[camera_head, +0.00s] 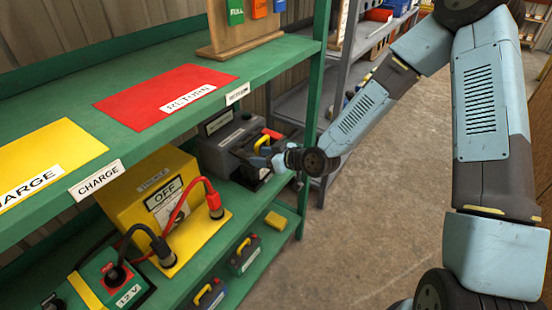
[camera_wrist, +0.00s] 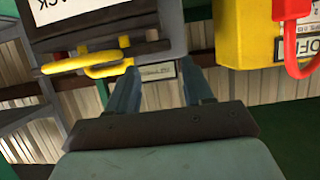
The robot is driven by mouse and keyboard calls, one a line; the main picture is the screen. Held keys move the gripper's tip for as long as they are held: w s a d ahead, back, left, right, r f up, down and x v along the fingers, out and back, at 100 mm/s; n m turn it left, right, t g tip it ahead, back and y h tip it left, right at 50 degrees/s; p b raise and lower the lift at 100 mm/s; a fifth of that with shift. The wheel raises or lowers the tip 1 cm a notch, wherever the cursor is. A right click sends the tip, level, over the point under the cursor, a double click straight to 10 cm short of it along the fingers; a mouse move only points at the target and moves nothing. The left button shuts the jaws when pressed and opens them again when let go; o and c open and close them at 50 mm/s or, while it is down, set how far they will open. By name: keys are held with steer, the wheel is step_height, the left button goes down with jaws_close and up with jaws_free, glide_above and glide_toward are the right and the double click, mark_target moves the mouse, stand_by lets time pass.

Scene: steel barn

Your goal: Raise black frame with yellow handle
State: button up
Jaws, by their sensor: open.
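The black frame (camera_wrist: 142,49) with its yellow handle (camera_wrist: 95,60) shows at the upper left of the wrist view. In the head view the yellow handle (camera_head: 266,139) is at the front of a dark grey box on the green shelf's lower level.
A yellow box marked OFF (camera_head: 150,190) with red and black cables stands to the left on the same level. The green upper shelf (camera_head: 130,139) overhangs the area. Small dark packs with yellow handles (camera_head: 245,255) sit lower down. A grey rack (camera_head: 340,70) stands behind. The floor on the right is clear.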

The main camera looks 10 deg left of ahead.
mark_target(247, 156)
steer(key=shift+x, duration=2.8)
steer(key=shift+f, duration=0.1)
steer(key=shift+c, duration=0.2)
steer(key=c, duration=0.6)
steer(key=o, duration=0.5)
steer(key=shift+s, duration=0.1)
steer(key=shift+c, duration=0.8)
